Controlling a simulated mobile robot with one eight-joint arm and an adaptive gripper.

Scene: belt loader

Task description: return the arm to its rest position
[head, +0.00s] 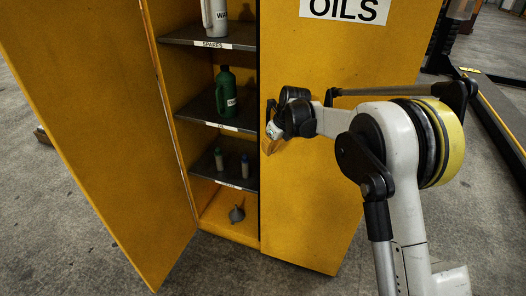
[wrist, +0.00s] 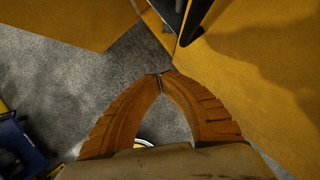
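My arm (head: 405,170) reaches from the lower right of the head view, bent, with its wrist in front of the right door of a yellow cabinet. My gripper (head: 269,142) is at the cabinet opening's right edge and blends with the yellow door there. In the wrist view my gripper (wrist: 160,76) shows two orange-brown fingers whose tips meet. Nothing shows held between them; grey floor is seen through the arch below the tips.
The left cabinet door (head: 90,120) and right door (head: 335,190) stand open. Dark shelves hold a white container (head: 215,18), a green bottle (head: 226,92) and two small bottles (head: 231,163). A grey funnel-like item (head: 237,214) sits at the bottom.

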